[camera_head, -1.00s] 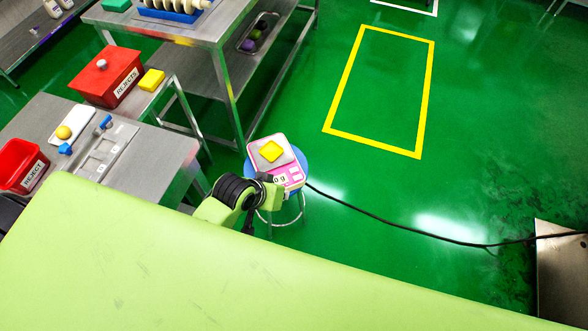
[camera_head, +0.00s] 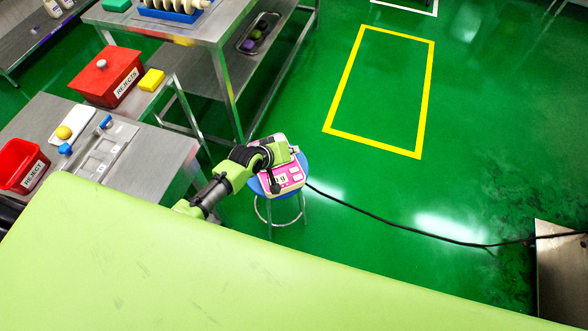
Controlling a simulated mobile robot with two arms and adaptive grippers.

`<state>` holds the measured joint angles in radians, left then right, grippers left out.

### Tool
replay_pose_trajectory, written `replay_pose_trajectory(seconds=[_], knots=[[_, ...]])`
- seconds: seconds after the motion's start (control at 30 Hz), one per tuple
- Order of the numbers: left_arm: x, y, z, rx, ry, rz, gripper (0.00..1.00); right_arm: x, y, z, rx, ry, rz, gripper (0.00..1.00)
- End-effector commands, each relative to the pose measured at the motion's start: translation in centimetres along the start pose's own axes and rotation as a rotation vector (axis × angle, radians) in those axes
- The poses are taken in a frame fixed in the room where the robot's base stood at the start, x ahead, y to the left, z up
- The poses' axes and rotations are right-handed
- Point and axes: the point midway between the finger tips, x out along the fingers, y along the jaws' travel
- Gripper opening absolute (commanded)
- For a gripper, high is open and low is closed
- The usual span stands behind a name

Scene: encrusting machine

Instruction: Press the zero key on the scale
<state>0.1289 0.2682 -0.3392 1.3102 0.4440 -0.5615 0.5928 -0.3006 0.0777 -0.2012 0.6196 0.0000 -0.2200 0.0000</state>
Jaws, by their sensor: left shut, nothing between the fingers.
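The pink and white scale (camera_head: 294,179) stands on a blue round stool (camera_head: 303,165). Its display shows a partly covered reading ending in "g". My left arm reaches in from the lower left, over the scale and across its pan. My left gripper (camera_head: 275,189) is shut and empty, pointing down at the front of the scale, beside the display. I cannot tell whether its tip touches the scale. The zero key is too small or covered to make out. The yellow piece on the pan is hidden behind my arm. My right gripper is out of view.
A steel table (camera_head: 170,150) at left holds a red reject bin (camera_head: 22,166) and a white tray. A red rejects box (camera_head: 106,77) and a yellow block (camera_head: 151,79) stand behind. A black cable (camera_head: 385,222) runs right from the stool. The floor on the right is mostly clear.

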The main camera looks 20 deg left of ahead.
Motion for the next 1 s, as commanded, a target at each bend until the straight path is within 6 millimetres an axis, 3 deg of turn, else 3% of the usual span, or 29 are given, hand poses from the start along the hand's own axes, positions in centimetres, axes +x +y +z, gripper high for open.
replay_pose_trajectory(seconds=[0.27, 0.73, 1.0], knots=[[0.6, -0.5, 0.5, 0.001, -0.001, -0.001, 0.00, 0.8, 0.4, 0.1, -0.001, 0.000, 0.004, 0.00], [4.7, -3.5, 3.5, 0.002, 0.000, -0.001, 0.00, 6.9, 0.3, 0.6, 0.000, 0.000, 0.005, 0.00], [6.1, -4.5, 4.5, 0.001, -0.001, 0.000, 0.00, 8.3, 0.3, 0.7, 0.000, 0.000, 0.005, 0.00]])
